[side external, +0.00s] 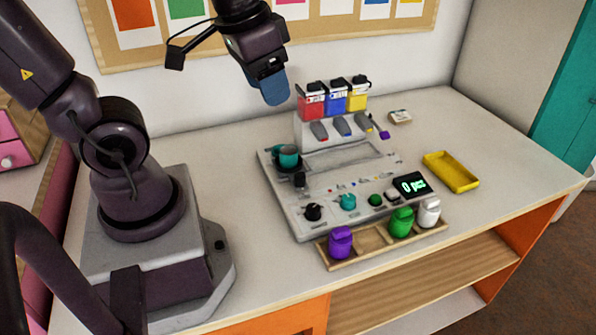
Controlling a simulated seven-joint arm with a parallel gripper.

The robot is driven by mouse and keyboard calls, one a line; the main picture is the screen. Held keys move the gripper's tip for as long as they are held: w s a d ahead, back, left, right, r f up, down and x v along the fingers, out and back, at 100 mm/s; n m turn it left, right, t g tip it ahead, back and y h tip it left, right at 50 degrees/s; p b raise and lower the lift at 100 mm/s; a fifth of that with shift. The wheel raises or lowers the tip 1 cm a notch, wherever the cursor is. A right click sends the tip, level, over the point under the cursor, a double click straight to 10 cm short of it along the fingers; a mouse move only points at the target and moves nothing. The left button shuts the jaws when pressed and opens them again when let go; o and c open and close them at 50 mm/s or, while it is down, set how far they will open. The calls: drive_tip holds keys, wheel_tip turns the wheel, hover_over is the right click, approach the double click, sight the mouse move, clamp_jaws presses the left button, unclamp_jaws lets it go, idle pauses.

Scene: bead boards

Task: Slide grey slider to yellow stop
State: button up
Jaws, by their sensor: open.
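My gripper (273,92) has blue fingers and hangs high above the back left of the grey bead board (290,222), to the left of the dispensers. It is apart from everything and I see nothing held in it. Its fingers overlap from this side. A row of small coloured marks (353,184) runs across the middle of the board. They are too small for me to tell the grey slider or the yellow stop apart with certainty. A yellow dispenser (357,95) stands at the back beside a blue one (334,97) and a red one (312,101).
A teal cup (288,156) sits at the board's left. Black (313,212) and teal (348,202) knobs and a display (411,184) line its front. A wooden rack (372,237) holds purple, green and white jars. A yellow tray (451,171) lies right. The table's back left is clear.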

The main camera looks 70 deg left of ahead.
sight(301, 175)
drive_tip(key=w+a+f+m+g, duration=0.2)
drive_tip(key=w+a+f+m, duration=0.25)
drive_tip(key=f, duration=0.25)
drive_tip(key=w+a+f+m+g, duration=0.1)
drive_tip(key=w+a+f+m, duration=0.35)
drive_tip(key=f+m, duration=0.2)
drive_tip(key=shift+n+h, duration=0.3)
drive_tip(key=shift+n, duration=0.1)
wheel_tip(301, 175, down, 14)
drive_tip(key=shift+s+r, duration=0.1)
drive_tip(key=shift+s, duration=0.05)
drive_tip(key=shift+c, duration=0.5)
clamp_jaws()
